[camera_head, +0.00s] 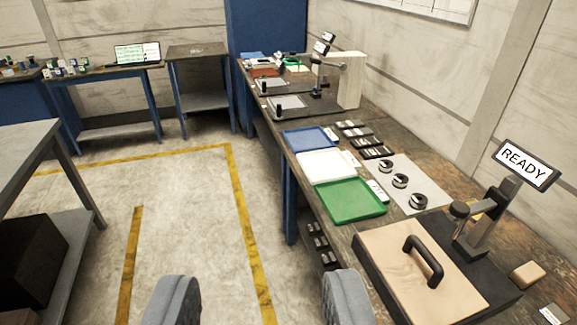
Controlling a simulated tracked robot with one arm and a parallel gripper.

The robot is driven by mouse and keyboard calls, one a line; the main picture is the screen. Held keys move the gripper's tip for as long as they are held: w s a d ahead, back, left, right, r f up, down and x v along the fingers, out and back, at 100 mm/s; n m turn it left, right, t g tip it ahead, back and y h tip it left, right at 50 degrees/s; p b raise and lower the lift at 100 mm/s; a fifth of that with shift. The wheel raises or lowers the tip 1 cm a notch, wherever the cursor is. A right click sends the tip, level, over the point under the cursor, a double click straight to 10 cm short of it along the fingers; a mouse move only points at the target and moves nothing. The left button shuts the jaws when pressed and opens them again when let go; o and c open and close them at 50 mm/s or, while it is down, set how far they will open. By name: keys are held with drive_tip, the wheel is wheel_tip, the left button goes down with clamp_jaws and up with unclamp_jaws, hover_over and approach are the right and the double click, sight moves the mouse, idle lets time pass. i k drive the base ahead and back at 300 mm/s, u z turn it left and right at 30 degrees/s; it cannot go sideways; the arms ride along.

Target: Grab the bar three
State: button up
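My gripper (260,299) shows at the bottom edge as two grey fingers set wide apart. It is open, with only the floor visible between the fingers.
Blue (306,139), white (326,166) and green (350,200) trays line the bench's front edge. A grey plate (433,190) holds three round dark pieces. A wooden board with a black handle (424,261) and a READY screen (525,163) stand nearer.

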sight(355, 133)
drive_tip(key=u, duration=0.05)
drive_tip(key=i, duration=1.3)
drive_tip(key=z, duration=0.6)
